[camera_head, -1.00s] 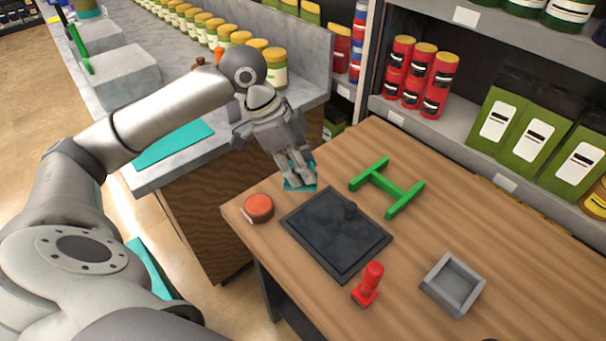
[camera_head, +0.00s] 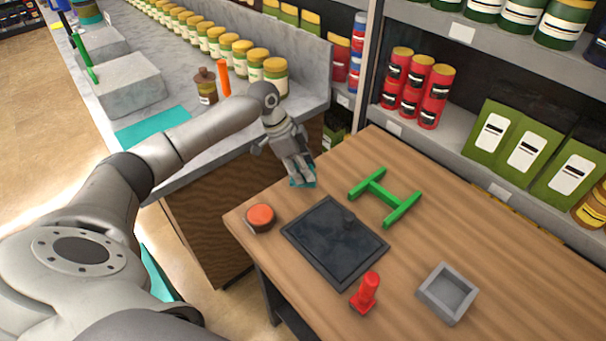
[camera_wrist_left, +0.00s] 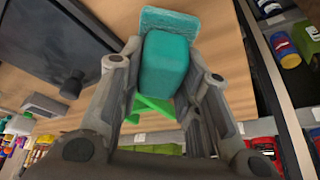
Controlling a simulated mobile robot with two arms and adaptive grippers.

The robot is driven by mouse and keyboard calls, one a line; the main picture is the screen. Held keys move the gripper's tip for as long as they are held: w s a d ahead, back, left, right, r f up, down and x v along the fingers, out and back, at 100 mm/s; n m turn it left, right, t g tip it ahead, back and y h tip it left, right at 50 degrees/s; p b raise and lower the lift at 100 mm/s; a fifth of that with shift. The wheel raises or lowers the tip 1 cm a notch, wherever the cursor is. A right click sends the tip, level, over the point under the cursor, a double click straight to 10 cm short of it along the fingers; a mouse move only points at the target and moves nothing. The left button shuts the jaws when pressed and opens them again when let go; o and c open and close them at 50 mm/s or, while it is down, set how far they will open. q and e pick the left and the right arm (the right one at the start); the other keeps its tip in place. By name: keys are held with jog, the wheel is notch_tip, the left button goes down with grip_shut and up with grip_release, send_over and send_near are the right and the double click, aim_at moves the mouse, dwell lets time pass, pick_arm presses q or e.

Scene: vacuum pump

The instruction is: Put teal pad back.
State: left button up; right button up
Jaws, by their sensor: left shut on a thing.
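The teal pad (camera_head: 302,183) is at the fingertips of my left gripper (camera_head: 300,174), over the far-left edge area of the wooden table. In the left wrist view, my left gripper (camera_wrist_left: 165,75) is shut on the pad's teal block (camera_wrist_left: 165,65), with a finger on each side. A lighter, rough teal slab (camera_wrist_left: 170,22) is at the block's far end. I cannot tell whether the pad touches the table. My right gripper is not in view.
The wooden table (camera_head: 480,235) holds a dark plate (camera_head: 330,245), green H-shaped frame (camera_head: 385,195), orange-topped round thing (camera_head: 260,217), red stamp-like thing (camera_head: 366,292) and grey open box (camera_head: 447,293). A teal mat (camera_head: 150,127) lies on the grey counter. Stocked shelves stand behind.

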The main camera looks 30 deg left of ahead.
pick_arm(q)
notch_tip(320, 180, down, 2)
jog(key=shift+f+p, duration=0.15)
jog(key=shift+p, duration=0.55)
jog(key=shift+f, duration=0.35)
jog(key=shift+f, duration=0.2)
jog(key=o, duration=0.9)
jog(key=shift+r, duration=0.25)
jog(key=shift+a+r, duration=0.2)
jog(key=shift+r, duration=0.15)
jog(key=b+v, duration=0.2)
jog(key=v, duration=0.9)
jog(key=shift+r, duration=0.1)
